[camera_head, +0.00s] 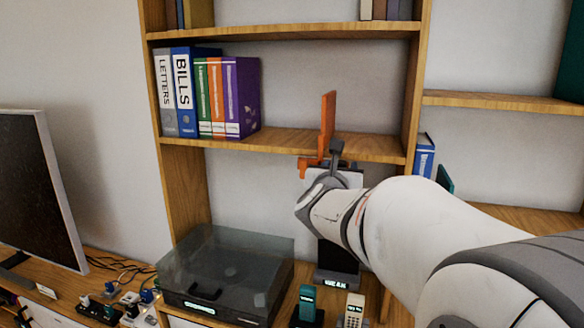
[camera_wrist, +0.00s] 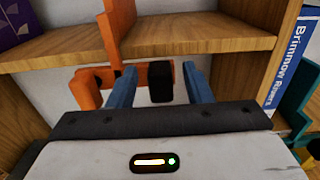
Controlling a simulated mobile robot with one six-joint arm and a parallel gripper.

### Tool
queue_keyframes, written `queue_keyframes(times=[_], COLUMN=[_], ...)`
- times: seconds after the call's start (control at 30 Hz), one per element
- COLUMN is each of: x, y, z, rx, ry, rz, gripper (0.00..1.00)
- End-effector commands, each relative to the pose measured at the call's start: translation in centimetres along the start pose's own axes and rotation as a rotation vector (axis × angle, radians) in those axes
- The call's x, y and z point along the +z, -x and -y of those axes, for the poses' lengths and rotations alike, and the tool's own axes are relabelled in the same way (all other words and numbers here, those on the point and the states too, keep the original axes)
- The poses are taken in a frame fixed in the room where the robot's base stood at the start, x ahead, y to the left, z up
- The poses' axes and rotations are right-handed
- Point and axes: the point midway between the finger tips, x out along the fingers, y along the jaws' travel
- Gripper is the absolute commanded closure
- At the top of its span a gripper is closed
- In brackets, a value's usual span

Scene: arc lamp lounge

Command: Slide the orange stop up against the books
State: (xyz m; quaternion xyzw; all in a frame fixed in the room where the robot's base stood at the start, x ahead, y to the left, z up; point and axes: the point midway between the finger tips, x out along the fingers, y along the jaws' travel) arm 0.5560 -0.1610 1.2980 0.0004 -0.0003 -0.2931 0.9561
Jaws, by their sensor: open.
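The orange stop (camera_head: 328,115) stands upright on the middle shelf, its lower part hooked over the shelf's front edge. In the wrist view its orange plate (camera_wrist: 119,28) and lower bracket (camera_wrist: 87,92) show. The books (camera_head: 208,95) stand in a row to its left, ending with a purple one (camera_head: 243,97); a clear gap lies between that book and the stop. My gripper (camera_wrist: 160,84) is open at the shelf's front edge. A black block (camera_wrist: 160,76), seemingly the stop's knob, shows between its blue fingers, apart from both in the picture.
The shelf (camera_head: 285,143) is bare between the books and the stop. A wooden upright (camera_head: 413,85) bounds it on the right. Below stand a dark lidded turntable (camera_head: 225,270) and phones (camera_head: 353,308). A blue book (camera_wrist: 293,62) stands beyond the upright.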

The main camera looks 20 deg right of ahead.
Motion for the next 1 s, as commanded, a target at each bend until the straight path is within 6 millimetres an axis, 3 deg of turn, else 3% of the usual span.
queue_keyframes(times=[0.57,1.0], x=[0.00,-0.03], y=[0.05,-0.13], z=[-0.07,-0.33], rx=[0.001,-0.007], ry=[0.001,0.000], rz=[0.000,0.002], gripper=[1.00,1.00])
